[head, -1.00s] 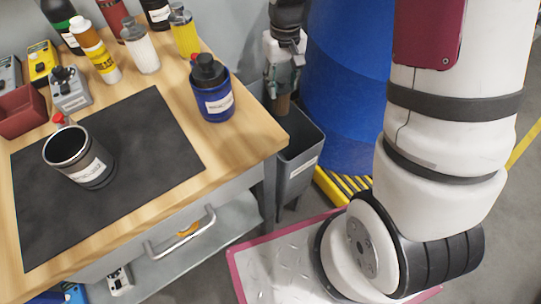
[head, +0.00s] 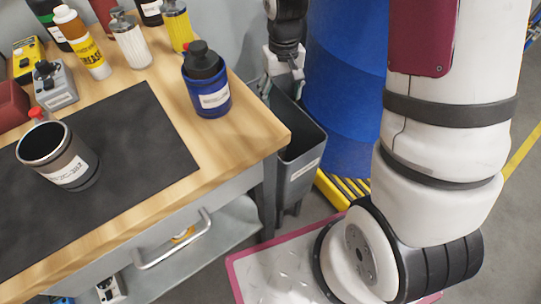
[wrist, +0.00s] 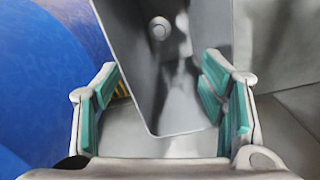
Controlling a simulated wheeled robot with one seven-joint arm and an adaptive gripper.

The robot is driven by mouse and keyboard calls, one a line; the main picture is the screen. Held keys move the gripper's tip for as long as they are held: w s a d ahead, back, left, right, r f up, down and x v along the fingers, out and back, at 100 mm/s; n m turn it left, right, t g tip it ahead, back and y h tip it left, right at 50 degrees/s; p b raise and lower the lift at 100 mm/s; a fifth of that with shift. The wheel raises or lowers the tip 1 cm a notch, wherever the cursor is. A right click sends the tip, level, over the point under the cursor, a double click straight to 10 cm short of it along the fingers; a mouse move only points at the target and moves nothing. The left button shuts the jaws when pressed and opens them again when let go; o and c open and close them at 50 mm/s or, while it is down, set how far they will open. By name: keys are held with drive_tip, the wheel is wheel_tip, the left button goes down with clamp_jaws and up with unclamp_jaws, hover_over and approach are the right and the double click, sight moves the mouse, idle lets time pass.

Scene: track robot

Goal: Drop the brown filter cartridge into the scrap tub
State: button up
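The scrap tub (head: 302,172) is a tall dark grey bin with a white label, standing on the floor between the bench and a blue barrel. My gripper (head: 281,87) is above the tub's mouth, its fingers apart. The wrist view shows the open gripper (wrist: 160,82) with teal pads and nothing between them, looking down into the tub (wrist: 128,55). A small round greyish shape lies deep inside the tub; I cannot tell whether it is the brown filter cartridge. No brown cartridge is clearly visible in either view now.
The wooden bench (head: 235,150) at left carries a black mat (head: 135,135), a labelled dark cup (head: 62,160), a blue jar (head: 208,90) and several bottles. The blue barrel (head: 340,100) stands close to the tub's right, with a yellow ribbed item (head: 338,190) below.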

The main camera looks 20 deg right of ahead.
wheel_tip(320, 180, up, 12)
idle(0.7)
idle(0.4)
